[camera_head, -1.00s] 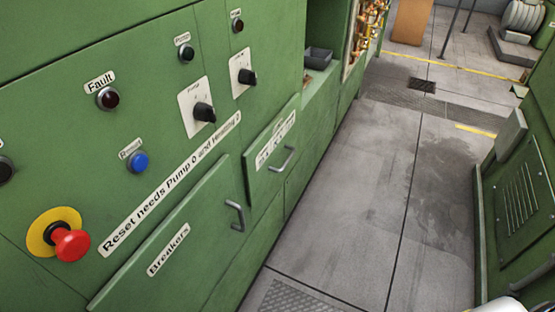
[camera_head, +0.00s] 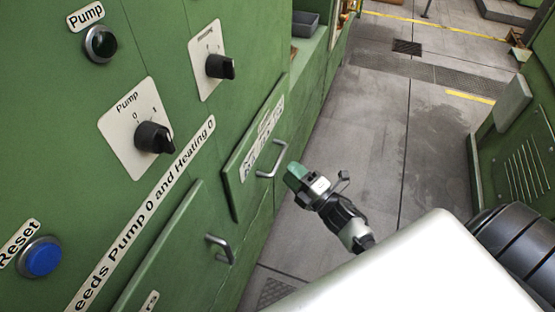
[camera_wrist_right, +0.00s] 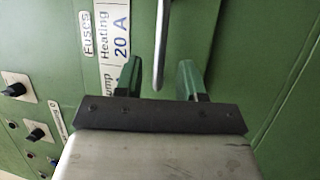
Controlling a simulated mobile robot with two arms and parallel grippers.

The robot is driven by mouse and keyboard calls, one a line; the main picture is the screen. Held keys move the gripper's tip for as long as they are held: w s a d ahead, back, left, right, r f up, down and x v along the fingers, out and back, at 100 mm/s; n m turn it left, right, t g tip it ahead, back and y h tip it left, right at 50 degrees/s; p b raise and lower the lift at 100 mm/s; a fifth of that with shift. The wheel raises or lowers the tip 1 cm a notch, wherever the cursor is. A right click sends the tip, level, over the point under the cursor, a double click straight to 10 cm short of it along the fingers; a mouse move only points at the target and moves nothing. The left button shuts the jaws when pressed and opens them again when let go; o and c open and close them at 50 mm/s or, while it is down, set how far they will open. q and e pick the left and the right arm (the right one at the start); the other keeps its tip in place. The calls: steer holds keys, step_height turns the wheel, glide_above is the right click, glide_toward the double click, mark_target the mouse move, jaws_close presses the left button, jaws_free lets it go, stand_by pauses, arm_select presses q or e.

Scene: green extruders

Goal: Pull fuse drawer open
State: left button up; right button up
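The fuse drawer (camera_head: 240,178) is a green front panel with white labels and a grey bar handle (camera_head: 275,163). The wrist view shows its labels "Fuses" and "Heating 20 A" (camera_wrist_right: 113,35). Its front stands slightly out from the cabinet, as in the earlier head view. My right gripper (camera_head: 296,174) is beside the handle, to its right in the head view. In the right wrist view its two green fingers are apart, with the handle (camera_wrist_right: 161,45) showing in the gap between them. The fingers are not closed on it. My left gripper is not in view.
The breakers drawer (camera_head: 185,250) with its own handle (camera_head: 220,247) is below left. Pump switches (camera_head: 153,137), a blue reset button (camera_head: 42,257) and a dark tray (camera_head: 306,24) are on the cabinet. Grey floor (camera_head: 370,130) is clear up to the green cabinet (camera_head: 525,150) at right.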

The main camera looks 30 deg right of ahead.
mark_target(279, 160)
steer(key=x, duration=0.5)
steer(key=shift+w, duration=0.2)
jaws_close()
